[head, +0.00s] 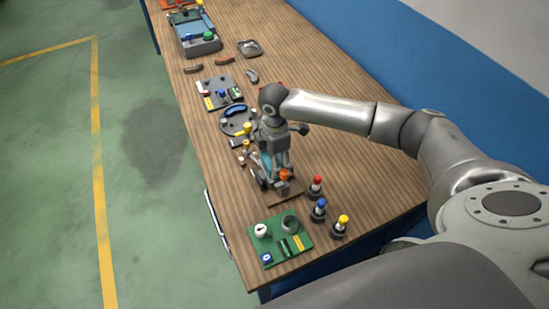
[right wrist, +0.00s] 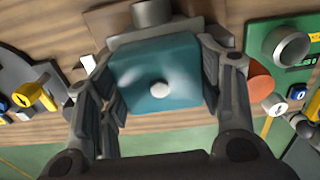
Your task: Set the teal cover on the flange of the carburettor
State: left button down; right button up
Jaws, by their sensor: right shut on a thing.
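The teal cover (right wrist: 158,75) is a rounded square plate with a pale round knob in its middle. In the right wrist view it sits between the two fingers of my right gripper (right wrist: 160,90), which is shut on it. A grey metal body with a round neck (right wrist: 152,14), which looks like the carburettor, shows just beyond the cover's far edge. The cover hides what lies under it, so I cannot tell whether it touches the flange. In the head view my right gripper (head: 271,172) points down over a brown board (head: 287,194) and hides most of the part there. My left gripper is not in view.
A green board (head: 272,254) with fittings lies at the near end of the bench. Red, blue and yellow-topped pieces (head: 319,210) stand beside it. A grey round plate with a blue handle (head: 235,120) and a grey board (head: 219,92) lie farther back. The bench's right side is mostly clear.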

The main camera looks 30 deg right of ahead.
jog(key=shift+f+p, duration=0.15)
jog(key=shift+p, duration=0.25)
dwell(0.3)
jog(key=o, duration=1.1)
jog(key=shift+c, duration=0.8)
jog(key=shift+o, duration=0.2)
